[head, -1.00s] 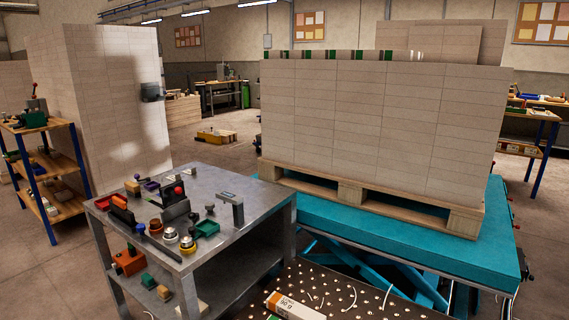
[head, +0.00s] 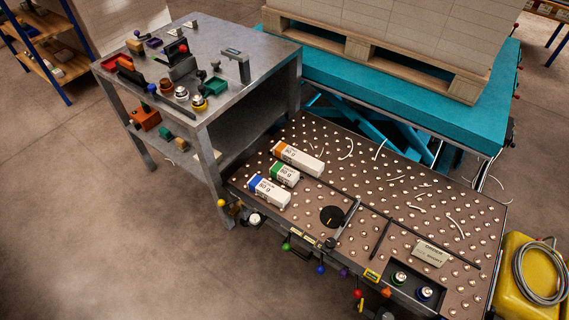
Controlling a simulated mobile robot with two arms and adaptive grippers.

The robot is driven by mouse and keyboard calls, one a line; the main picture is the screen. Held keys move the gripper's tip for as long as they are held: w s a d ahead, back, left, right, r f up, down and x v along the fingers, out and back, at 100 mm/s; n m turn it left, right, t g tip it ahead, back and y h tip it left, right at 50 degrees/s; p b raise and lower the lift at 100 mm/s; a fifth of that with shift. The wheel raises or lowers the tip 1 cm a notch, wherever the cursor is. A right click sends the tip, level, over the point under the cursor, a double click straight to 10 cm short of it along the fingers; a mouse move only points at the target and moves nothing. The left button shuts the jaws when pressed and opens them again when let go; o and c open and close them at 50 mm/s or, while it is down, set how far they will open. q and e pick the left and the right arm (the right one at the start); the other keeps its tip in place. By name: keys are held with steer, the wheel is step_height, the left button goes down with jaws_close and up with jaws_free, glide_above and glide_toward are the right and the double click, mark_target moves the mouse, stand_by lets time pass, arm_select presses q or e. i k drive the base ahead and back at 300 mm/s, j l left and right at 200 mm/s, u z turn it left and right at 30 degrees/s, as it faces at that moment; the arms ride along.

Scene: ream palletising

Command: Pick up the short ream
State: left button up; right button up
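Three white reams with coloured ends lie side by side on the ball-studded table (head: 385,190), at its left part. The orange-ended ream (head: 300,159) is farthest back and looks longest. The green-ended ream (head: 285,174) lies in the middle and looks the shortest. The blue-ended ream (head: 269,191) is nearest the front edge. All three lie flat, close to one another. Neither of my grippers shows in the head view.
A steel bench (head: 222,62) with tools stands at the left. Behind is a teal lift table (head: 385,90) carrying a loaded pallet (head: 372,52). White strips, a dark bar, a black disc (head: 331,216) and a small grey sign (head: 429,253) are on the ball table. A yellow case (head: 527,280) stands right.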

mark_target(287, 175)
steer(key=i+j+z, duration=0.45)
steer(key=j, duration=0.2)
steer(key=i+j+z, duration=0.4)
steer(key=j, duration=0.4)
